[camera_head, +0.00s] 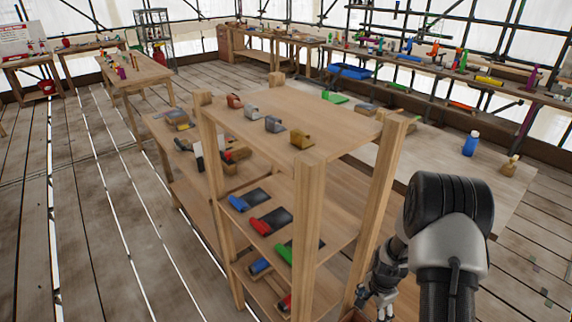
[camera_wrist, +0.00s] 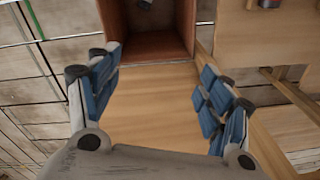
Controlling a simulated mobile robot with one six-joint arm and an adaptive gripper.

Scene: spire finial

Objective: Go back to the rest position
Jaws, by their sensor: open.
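My gripper (camera_head: 374,293) is low in the head view, beside the right side of the wooden shelf rack (camera_head: 310,220). In the wrist view my gripper (camera_wrist: 160,98) shows both blue-padded fingers spread wide apart. Nothing is between the fingers. A pale wooden surface (camera_wrist: 155,115) lies behind the gap between them, with a reddish-brown open box (camera_wrist: 150,52) beyond it. My arm rises at the right of the head view and hides part of the floor and the gripper's surroundings.
The rack holds several small items, including a red-handled tool (camera_head: 262,226) and a gold block (camera_head: 302,139). A bench at right carries a blue bottle (camera_head: 470,143) and a tan item (camera_head: 510,166). More benches line the back. Plank floor is open at left.

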